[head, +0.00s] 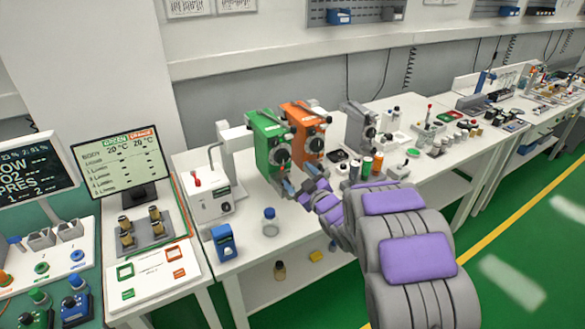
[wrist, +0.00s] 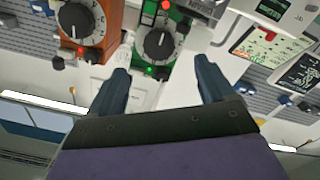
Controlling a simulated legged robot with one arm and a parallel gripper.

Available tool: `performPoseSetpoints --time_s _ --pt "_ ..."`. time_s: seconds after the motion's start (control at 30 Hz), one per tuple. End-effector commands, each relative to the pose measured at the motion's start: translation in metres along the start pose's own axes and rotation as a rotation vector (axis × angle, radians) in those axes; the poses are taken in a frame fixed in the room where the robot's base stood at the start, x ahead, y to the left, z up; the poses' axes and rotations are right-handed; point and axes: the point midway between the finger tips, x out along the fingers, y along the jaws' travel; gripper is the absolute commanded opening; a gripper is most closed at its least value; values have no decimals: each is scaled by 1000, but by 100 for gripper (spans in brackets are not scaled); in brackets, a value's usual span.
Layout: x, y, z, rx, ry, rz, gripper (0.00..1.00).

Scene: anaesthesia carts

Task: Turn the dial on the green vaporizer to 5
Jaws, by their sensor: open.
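The green vaporizer (head: 264,130) stands on the white bench beside the orange vaporizer (head: 299,115). Its round dark dial (head: 280,156) faces the front. In the wrist view the picture is upside down; the green vaporizer's dial (wrist: 159,45) has a grey pointer knob and a scale too small to read. My gripper (wrist: 162,84) is open, with its two dark fingers apart and nothing between them. The dial lies beyond the fingertips, roughly centred between them, and appears untouched. In the head view my gripper (head: 299,189) is just in front of and below the vaporizers, partly hidden by my arm.
The orange vaporizer's dial (wrist: 83,23) is close beside the green one. A white device with a red lever (head: 208,194) stands to the left, with a small bottle (head: 270,222) and a blue meter (head: 223,242) in front. A monitor (head: 121,163) stands further left.

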Motion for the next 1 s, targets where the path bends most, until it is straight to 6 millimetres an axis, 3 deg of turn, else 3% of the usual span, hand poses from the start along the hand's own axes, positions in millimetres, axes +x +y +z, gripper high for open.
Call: performPoseSetpoints --time_s 0.2,0.43,0.63,1.0 --pt "-38 2 -1 -1 -3 2 82" --pt "-67 0 0 -2 -2 0 82" --pt "-77 0 0 -1 1 1 82" --pt "-77 0 0 -1 1 0 82"
